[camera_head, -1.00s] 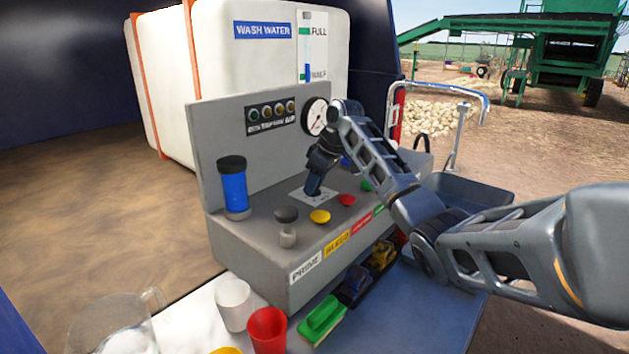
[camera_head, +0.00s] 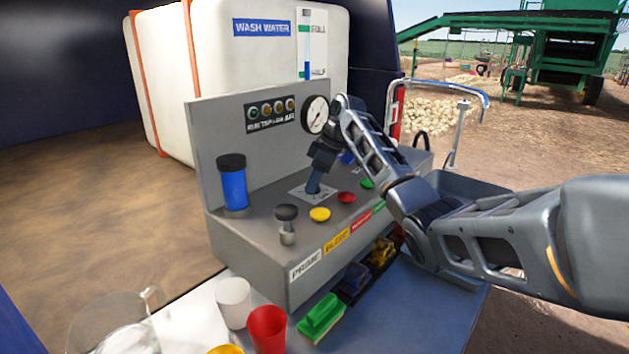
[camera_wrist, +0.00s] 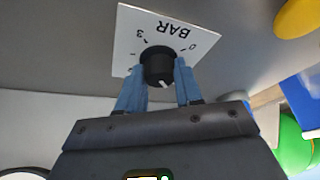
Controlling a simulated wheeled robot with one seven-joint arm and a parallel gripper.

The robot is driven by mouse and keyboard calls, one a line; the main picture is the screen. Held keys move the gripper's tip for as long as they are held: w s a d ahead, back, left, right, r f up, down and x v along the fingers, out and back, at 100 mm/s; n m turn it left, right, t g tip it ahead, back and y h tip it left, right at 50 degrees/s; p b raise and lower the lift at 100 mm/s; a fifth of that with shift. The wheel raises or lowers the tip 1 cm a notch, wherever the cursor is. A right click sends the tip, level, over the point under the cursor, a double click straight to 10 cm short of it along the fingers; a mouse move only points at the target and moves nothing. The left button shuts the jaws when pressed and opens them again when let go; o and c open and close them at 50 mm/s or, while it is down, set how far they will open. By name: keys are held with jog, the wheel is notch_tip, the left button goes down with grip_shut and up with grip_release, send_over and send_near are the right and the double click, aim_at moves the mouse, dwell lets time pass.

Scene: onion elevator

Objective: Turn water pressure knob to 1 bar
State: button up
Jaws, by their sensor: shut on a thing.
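The water pressure knob (camera_wrist: 159,66) is black and round, on a white plate (camera_wrist: 126,40) marked BAR, on top of the grey console. The plate appears upside down in the wrist view, with 0 at its right and 3 at its left. The knob's white pointer mark faces the bottom of that picture, slightly right. My gripper (camera_wrist: 159,84) is shut on the knob, one blue finger on each side. The fingers and gripper body hide the plate's lower part and its other numbers. In the head view my gripper (camera_head: 313,187) stands over the plate (camera_head: 299,190).
A round pressure gauge (camera_head: 315,114) is on the console's (camera_head: 235,120) back panel. A yellow button (camera_head: 320,214), a red button (camera_head: 347,197) and a black-topped lever (camera_head: 287,214) stand close by. A blue cylinder (camera_head: 233,188) is at left.

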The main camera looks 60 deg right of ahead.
jog(key=o, duration=1)
jog(key=shift+o, duration=0.2)
jog(key=b+v, duration=0.1)
jog(key=v, duration=0.6)
jog(key=shift+r, duration=0.35)
jog(key=shift+s, duration=0.2)
